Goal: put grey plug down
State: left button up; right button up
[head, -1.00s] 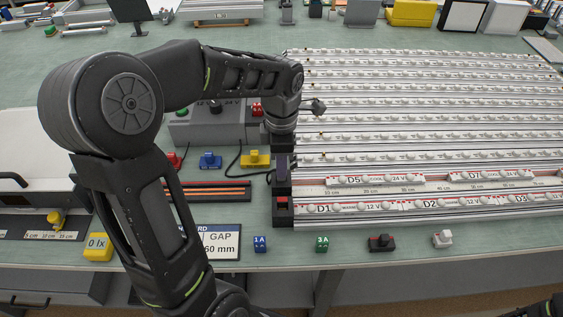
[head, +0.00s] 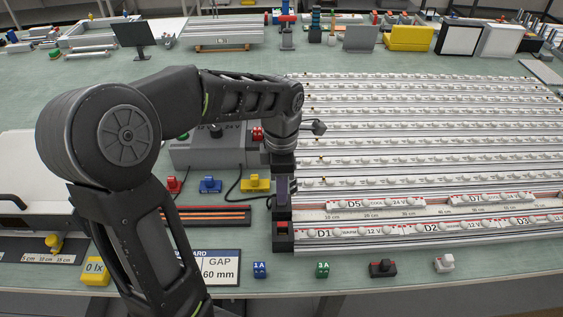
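My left gripper (head: 283,206) points straight down at the left end of the lamp rails, just above a small black block with a red top (head: 283,236). A small purple-grey patch shows at its fingers, and a dark cable runs down beside it. The fingers look narrow and dark, so I cannot tell whether they are shut on the grey plug or open. No grey plug can be made out clearly. My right gripper is out of view.
Red (head: 173,184), blue (head: 210,184) and yellow (head: 255,183) plugs lie by the grey power box (head: 190,155).

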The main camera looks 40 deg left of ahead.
pick_arm(q)
notch_tip(320, 180, up, 11)
dwell(0.3)
jog(key=shift+f, duration=0.15)
dwell(0.6)
